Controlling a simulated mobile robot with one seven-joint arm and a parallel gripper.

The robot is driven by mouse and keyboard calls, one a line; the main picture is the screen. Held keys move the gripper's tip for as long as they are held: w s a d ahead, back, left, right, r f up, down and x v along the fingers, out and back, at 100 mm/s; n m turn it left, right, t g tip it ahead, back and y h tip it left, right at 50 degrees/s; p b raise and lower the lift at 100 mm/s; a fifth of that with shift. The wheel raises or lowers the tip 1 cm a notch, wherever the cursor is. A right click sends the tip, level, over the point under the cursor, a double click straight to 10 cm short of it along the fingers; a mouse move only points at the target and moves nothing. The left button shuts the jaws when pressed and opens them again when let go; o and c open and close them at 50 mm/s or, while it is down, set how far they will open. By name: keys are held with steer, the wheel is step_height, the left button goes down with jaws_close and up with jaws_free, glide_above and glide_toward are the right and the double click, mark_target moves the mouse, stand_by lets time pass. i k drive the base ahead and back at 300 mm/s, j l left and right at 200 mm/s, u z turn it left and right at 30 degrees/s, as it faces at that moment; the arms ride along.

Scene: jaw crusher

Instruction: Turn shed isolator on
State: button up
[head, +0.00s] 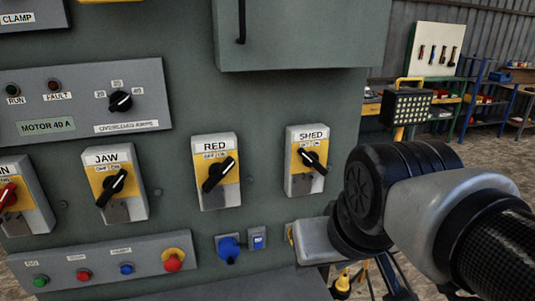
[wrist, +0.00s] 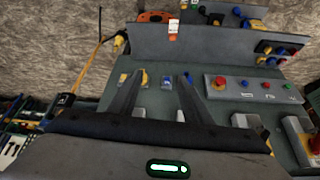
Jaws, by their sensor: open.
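The shed isolator (head: 306,161) is a grey box with a yellow plate on the green panel, below a SHED label. Its black handle (head: 313,161) slants from upper left to lower right, unlike the JAW and RED handles, which slant the other way. In the head view my arm stands just right of and below the isolator, and my fingertips do not show. In the wrist view my gripper (wrist: 158,83) is open with nothing between the fingers, facing the panel. I cannot make out the shed handle there; my gripper body hides the lower part.
The RED isolator (head: 216,171) and JAW isolator (head: 115,184) sit to the left. A blue socket (head: 229,249) and a button strip (head: 100,270) lie below. A green cabinet (head: 300,35) juts out above. A work lamp (head: 407,107) and shelves stand behind at right.

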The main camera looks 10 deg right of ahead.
mark_target(310, 159)
steer(key=z, duration=0.25)
steer(key=k+l+z, duration=0.1)
steer(key=l+z, duration=0.2)
steer(key=l, duration=0.2)
steer(key=l+z, duration=0.25)
steer(key=l, duration=0.25)
steer(key=k, duration=0.1)
